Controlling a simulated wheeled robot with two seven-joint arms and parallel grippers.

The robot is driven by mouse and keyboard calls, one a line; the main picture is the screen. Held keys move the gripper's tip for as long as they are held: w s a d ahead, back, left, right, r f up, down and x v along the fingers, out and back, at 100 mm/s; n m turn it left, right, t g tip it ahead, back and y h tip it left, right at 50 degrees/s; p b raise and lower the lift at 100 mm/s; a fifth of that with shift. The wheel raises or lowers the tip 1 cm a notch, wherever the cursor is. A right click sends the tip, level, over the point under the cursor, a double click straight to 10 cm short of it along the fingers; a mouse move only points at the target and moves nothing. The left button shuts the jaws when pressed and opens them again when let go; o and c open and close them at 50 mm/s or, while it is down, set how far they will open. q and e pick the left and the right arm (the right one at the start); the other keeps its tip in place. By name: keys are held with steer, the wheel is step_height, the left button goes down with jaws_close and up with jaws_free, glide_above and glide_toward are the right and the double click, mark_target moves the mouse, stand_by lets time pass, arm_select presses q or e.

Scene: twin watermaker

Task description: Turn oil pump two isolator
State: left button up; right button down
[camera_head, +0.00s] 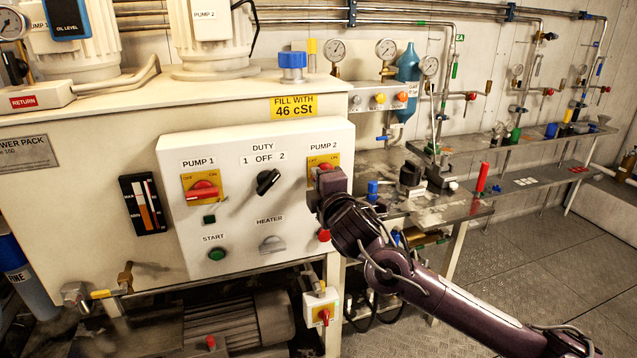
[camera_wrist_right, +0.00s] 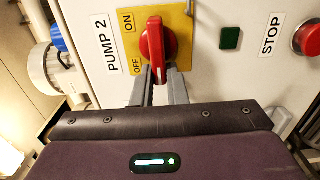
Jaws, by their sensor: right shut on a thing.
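The PUMP 2 isolator is a red rotary handle (camera_wrist_right: 154,45) on a yellow ON/OFF plate (camera_wrist_right: 181,22). In the wrist view the handle runs roughly up and down the picture, between the white panel and my right gripper (camera_wrist_right: 160,84). The grey fingers are closed about the lower end of the handle. In the head view the yellow plate (camera_head: 316,161) shows under the PUMP 2 label, and my right gripper (camera_head: 324,184) covers most of the handle. My left gripper is not in view.
The white control panel (camera_head: 235,200) also holds the PUMP 1 isolator (camera_head: 202,190), a black duty selector (camera_head: 268,181), a heater knob (camera_head: 272,244) and a green start button (camera_head: 217,254). A red stop button (camera_wrist_right: 308,38) sits close beside my gripper. A cluttered bench (camera_head: 470,205) stands right.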

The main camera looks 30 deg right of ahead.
stand_by(0.4)
steer(key=c, duration=1.4)
jaws_free()
steer(key=shift+c, duration=0.2)
steer(key=b+v, duration=0.2)
steer(key=v, duration=0.5)
steer(key=shift+s+a, duration=0.15)
steer(key=shift+s, duration=0.25)
